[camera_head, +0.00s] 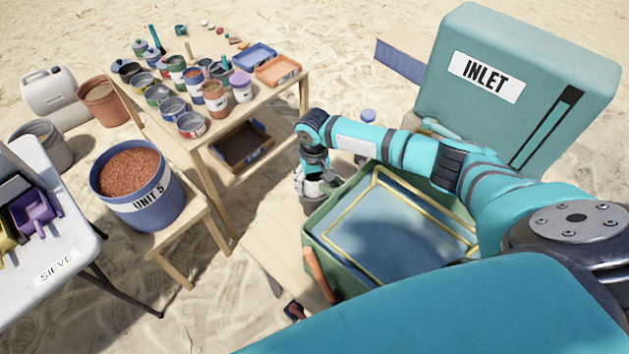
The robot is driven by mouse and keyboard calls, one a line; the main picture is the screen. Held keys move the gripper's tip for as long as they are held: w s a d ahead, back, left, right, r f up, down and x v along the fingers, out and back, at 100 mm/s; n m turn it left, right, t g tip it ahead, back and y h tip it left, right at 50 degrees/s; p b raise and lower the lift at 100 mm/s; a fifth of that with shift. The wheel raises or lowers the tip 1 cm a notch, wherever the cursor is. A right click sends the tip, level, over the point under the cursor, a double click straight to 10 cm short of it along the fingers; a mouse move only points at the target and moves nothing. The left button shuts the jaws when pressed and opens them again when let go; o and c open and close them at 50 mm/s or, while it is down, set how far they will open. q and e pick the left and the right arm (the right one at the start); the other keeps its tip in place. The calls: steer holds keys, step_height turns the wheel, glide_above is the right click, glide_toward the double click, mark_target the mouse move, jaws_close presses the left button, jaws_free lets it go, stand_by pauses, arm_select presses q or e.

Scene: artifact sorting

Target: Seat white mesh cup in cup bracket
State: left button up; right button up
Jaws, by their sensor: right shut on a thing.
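My right arm reaches in from the right over the green tub. My right gripper (312,198) points down beside the tub's far left corner. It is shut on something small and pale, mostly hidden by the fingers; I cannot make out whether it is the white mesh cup. I cannot pick out the cup bracket, which may be hidden behind my arm or the tub. My left gripper is not in view.
The green tub (316,243) holds blue water and a yellow frame. A teal INLET box (540,75) stands behind. A wooden table (268,106) carries several pots and trays. The UNIT 5 bucket (150,208) of red grit and a white SIEVE table (75,240) are left.

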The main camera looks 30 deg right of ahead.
steer(key=shift+f, duration=0.45)
steer(key=o, duration=1.2)
steer(key=shift+o, duration=0.2)
steer(key=shift+r, duration=0.1)
step_height(320, 180, up, 12)
steer(key=shift+a, duration=0.1)
